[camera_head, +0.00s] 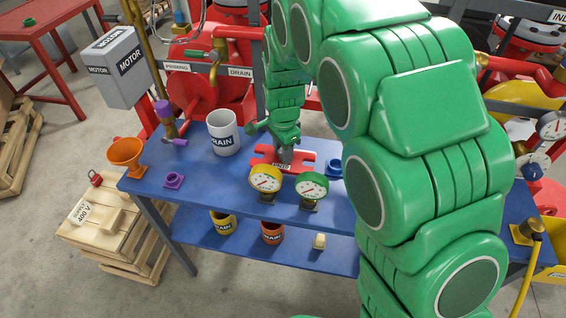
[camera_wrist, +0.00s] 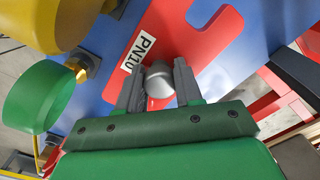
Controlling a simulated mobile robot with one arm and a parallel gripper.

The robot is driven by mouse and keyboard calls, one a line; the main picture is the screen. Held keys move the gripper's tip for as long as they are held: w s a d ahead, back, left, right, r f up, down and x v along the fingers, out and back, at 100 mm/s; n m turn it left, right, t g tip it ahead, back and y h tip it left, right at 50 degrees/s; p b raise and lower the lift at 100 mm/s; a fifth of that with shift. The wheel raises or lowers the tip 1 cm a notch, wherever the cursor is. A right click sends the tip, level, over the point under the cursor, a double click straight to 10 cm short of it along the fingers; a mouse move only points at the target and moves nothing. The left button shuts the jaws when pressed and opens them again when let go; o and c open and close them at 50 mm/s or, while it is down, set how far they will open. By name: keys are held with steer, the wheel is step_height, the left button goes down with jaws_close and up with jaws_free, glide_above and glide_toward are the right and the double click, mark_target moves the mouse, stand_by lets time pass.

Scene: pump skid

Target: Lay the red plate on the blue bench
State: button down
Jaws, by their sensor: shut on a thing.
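The red plate (camera_head: 263,152) is a flat, notched piece with a white label at the middle of the blue bench (camera_head: 200,187). In the wrist view the red plate (camera_wrist: 190,45) fills the upper middle, its label reading PN10, with the blue bench (camera_wrist: 255,30) behind it. My gripper (camera_head: 285,152) reaches down onto the plate. In the wrist view my gripper (camera_wrist: 158,82) is shut on a grey round knob (camera_wrist: 159,78) that stands on the plate. I cannot tell whether the plate touches the bench top.
A yellow gauge (camera_head: 265,179) and a green gauge (camera_head: 312,186) stand just in front of the plate. A white DRAIN mug (camera_head: 223,132), an orange funnel (camera_head: 127,153) and a purple fitting (camera_head: 174,180) are to the left. A blue fitting (camera_head: 335,168) is close on the right.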

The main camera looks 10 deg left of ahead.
steer(key=shift+f, duration=2.4)
steer(key=shift+f, duration=0.15)
steer(key=c, duration=0.7)
jaws_free()
steer(key=shift+c, duration=0.2)
step_height(320, 180, up, 11)
steer(key=shift+r, duration=0.7)
